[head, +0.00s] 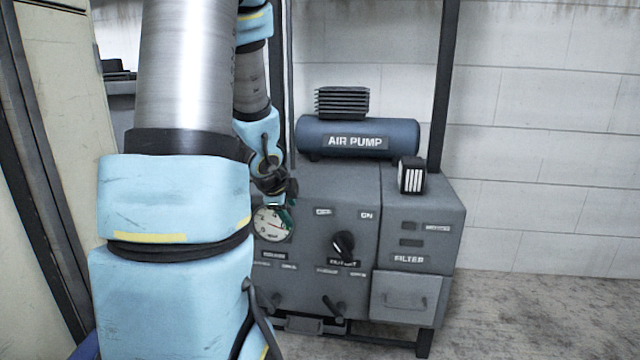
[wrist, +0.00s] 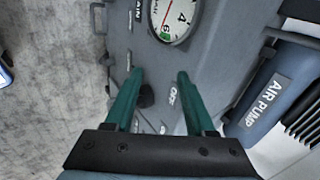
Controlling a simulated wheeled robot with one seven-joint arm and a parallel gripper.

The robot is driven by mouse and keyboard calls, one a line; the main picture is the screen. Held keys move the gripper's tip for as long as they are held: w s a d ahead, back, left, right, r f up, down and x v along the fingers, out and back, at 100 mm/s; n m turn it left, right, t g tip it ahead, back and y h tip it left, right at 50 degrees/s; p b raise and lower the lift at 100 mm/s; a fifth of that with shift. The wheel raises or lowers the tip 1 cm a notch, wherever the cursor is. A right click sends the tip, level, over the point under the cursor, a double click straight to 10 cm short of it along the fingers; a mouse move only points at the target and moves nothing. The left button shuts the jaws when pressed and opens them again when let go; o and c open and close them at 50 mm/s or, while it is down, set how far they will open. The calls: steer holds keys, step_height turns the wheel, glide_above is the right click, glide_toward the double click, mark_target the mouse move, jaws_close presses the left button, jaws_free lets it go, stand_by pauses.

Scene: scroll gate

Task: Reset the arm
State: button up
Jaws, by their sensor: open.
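My arm fills the left part of the head view, with blue and silver links. My gripper (head: 289,198) is at its far end, in front of the grey machine (head: 308,292) and near the round gauge (head: 270,224), which it partly overlaps in the picture. In the wrist view my gripper (wrist: 160,75) shows two green fingers spread apart, with nothing held between them. The machine's grey panel lies beyond them, with a dark knob partly seen between the fingers. The gauge also shows in the wrist view (wrist: 174,15), cut off by the top edge.
A blue air pump tank (head: 356,138) sits on top of the machine. A small black box with white stripes (head: 412,176) stands on the filter cabinet (head: 425,215). A black knob (head: 343,244) is on the front panel. Floor (head: 540,315) at the right is clear.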

steer(key=s+n+g+y+p, duration=0.2)
steer(key=s+n+g, duration=0.4)
steer(key=s+n, duration=1.2)
step_height(320, 180, up, 37)
steer(key=p, duration=3.7)
steer(key=shift+w+d+r, duration=0.15)
steer(key=shift+w+d, duration=0.15)
steer(key=shift+d, duration=0.05)
steer(key=shift+o, duration=0.2)
